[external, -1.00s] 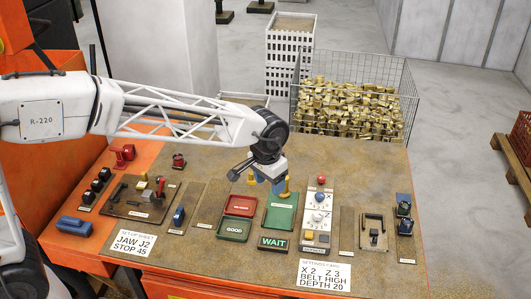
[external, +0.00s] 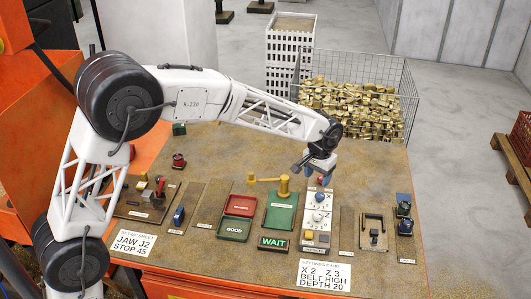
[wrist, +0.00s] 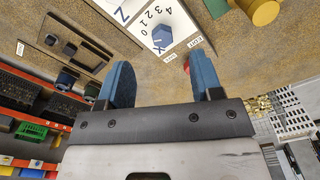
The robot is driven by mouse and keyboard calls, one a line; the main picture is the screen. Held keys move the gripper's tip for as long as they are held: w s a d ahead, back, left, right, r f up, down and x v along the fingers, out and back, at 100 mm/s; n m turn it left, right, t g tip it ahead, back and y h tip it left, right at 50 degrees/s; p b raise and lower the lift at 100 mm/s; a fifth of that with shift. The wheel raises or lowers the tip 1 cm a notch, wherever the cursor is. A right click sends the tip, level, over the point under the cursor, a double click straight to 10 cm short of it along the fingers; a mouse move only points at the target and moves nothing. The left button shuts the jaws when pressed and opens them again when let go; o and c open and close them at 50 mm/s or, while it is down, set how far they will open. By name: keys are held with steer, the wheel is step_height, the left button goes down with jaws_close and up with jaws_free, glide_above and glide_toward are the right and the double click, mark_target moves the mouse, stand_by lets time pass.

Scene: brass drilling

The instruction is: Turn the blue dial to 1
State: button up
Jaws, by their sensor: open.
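The white dial panel (external: 329,207) lies right of the green tray. Its blue dial (wrist: 161,37) shows in the wrist view as a small faceted knob beside an X and the printed digits 4, 3, 2, 1, 0. I cannot tell which digit it points to. My gripper (external: 320,174) hangs above the far end of the panel. Its jaws are open and empty; the two blue fingers also show in the wrist view (wrist: 161,72), with the blue dial beyond the gap. A red knob (wrist: 186,66) shows partly, by the right finger.
A lit WAIT sign (external: 273,244) is in front. A black-handled fixture (external: 374,230) and switches (external: 404,206) are to the right. A wire basket of brass parts (external: 355,105) stands behind the table.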

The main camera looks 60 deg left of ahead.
mark_target(320, 195)
steer(key=shift+w+a+f, duration=0.15)
steer(key=shift+w+f, duration=0.45)
steer(key=shift+w, duration=0.1)
steer(key=shift+w+a+f, duration=0.15)
steer(key=shift+w+f, duration=0.45)
steer(key=shift+w, duration=0.05)
steer(key=shift+f, duration=3.9)
steer(key=c, duration=0.9)
steer(key=shift+c, duration=0.2)
